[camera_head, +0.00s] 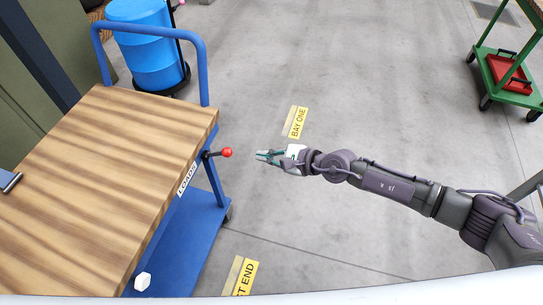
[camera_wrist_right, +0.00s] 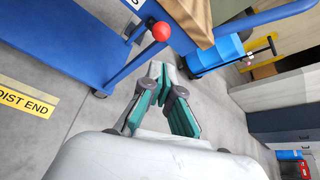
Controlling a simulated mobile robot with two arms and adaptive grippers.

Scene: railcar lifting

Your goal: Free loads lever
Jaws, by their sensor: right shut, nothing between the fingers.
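The loads lever (camera_head: 217,154) is a short dark rod with a red ball knob, sticking out from the cart's right edge beside the LOADS label (camera_head: 187,178). Its red knob also shows in the right wrist view (camera_wrist_right: 161,31), above and beyond my fingers. My right gripper (camera_head: 262,155) is shut and empty, a short gap to the right of the knob and pointing left toward it. In the right wrist view my right gripper's teal-padded fingers (camera_wrist_right: 158,72) come together at the tips, apart from the lever. My left gripper is not in view.
The blue cart with its wood top (camera_head: 100,170) fills the left side. A blue barrel (camera_head: 150,45) stands behind it. A green cart with a red tray (camera_head: 508,72) is at the upper right. Yellow floor labels (camera_head: 296,122) mark the open grey floor.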

